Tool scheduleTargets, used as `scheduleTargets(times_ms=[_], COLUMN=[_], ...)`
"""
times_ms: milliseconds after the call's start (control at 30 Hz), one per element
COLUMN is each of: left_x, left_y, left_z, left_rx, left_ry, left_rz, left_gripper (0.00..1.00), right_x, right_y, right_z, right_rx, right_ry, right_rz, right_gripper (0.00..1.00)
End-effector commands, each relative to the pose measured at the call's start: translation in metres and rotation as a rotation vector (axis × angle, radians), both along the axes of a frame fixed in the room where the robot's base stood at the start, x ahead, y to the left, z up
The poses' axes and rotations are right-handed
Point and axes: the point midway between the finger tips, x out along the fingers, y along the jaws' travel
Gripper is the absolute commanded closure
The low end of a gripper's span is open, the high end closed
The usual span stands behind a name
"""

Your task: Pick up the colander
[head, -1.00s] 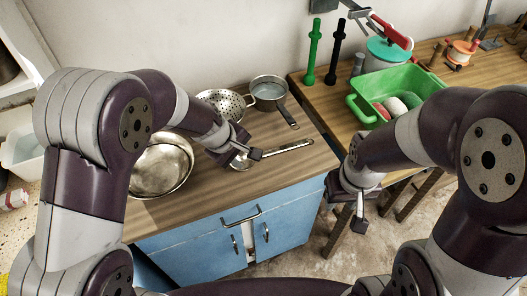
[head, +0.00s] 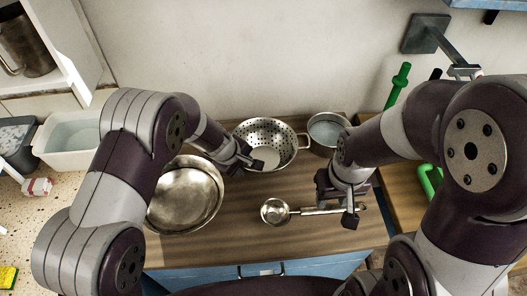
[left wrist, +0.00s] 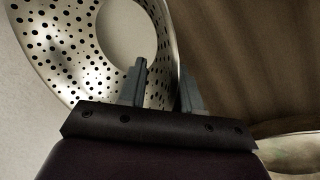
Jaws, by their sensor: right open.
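The metal colander (head: 283,137) stands upright on the wooden counter near the wall, its holed bowl facing up. My left gripper (head: 252,163) is at its near left side. In the left wrist view the colander's holed wall (left wrist: 60,45) fills the upper left. There my left gripper (left wrist: 164,85) shows a gap between its fingers, one finger over the colander's wall and one just outside its rim. I cannot tell whether either finger touches it. My right gripper (head: 350,212) is open and empty over the counter's right part, above a ladle handle.
Metal bowls (head: 183,203) stand left of the colander, close to my left arm. A saucepan (head: 326,131) stands at its right. A ladle (head: 275,212) lies in front. A white tub (head: 68,140) is at far left.

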Motion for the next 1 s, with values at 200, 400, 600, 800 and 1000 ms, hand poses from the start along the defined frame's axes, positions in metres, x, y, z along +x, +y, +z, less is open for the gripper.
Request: scheduleTargets(times_ms=[200,400,600,800,1000], left_x=[0.0,0.0,0.0,0.001,-0.011], left_y=[0.0,0.0,0.0,0.0,0.002], left_z=[0.0,0.001,0.001,0.018,0.048], left_rx=[0.0,0.0,0.001,0.0,0.0], left_ry=[0.0,-0.001,-0.001,-0.003,-0.003], left_rz=[0.0,0.0,0.0,0.0,-0.001], left_gripper=[0.8,1.0,1.0,1.0,1.0], right_x=[0.0,0.0,0.0,0.0,0.0], right_y=[0.0,0.0,0.0,0.0,0.0], right_z=[0.0,0.0,0.001,0.007,0.009], right_rx=[0.0,0.0,0.0,0.0,0.0], right_ry=[0.0,0.0,0.0,0.0,-0.001], right_rz=[0.0,0.0,0.0,0.0,0.0], right_gripper=[0.57,0.57,0.57,0.57,0.57])
